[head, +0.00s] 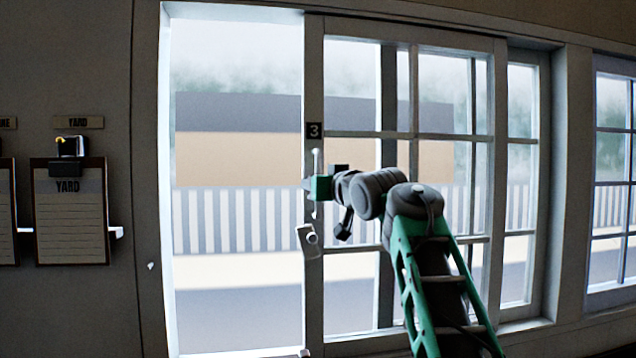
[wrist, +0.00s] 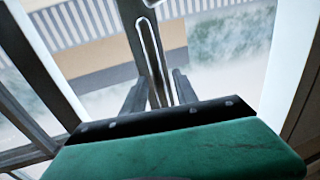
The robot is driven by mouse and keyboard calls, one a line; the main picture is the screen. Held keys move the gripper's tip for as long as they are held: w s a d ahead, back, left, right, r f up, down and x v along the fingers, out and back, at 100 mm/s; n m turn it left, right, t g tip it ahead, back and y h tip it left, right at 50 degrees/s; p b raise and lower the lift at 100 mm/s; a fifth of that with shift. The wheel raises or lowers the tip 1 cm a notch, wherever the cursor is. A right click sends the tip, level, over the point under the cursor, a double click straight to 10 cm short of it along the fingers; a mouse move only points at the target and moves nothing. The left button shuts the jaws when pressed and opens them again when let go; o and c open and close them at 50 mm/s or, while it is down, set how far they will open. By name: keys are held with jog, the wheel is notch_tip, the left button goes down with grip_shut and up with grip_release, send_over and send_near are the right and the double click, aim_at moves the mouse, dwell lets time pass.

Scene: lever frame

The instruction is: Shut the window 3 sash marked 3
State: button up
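The window 3 sash (head: 314,260) is a grey framed pane with a black tag marked 3 (head: 314,130) on its left stile. It stands slid to the right, with a wide opening on its left. A pale upright pull handle (head: 317,160) is on that stile; in the wrist view the handle (wrist: 148,45) is a long narrow loop. My gripper (head: 313,188) is at the handle's lower part. In the wrist view my gripper's fingers (wrist: 159,92) are apart, one on each side of the handle's line. Whether they touch it I cannot tell.
A light latch plate with a round knob (head: 309,240) sits lower on the stile. The open gap (head: 238,180) is clear up to the left jamb (head: 152,180). A YARD clipboard (head: 70,215) hangs on the left wall. Another window (head: 612,150) is at the right.

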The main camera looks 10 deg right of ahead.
jog(key=shift+c, duration=0.3)
grip_shut()
dwell(1.0)
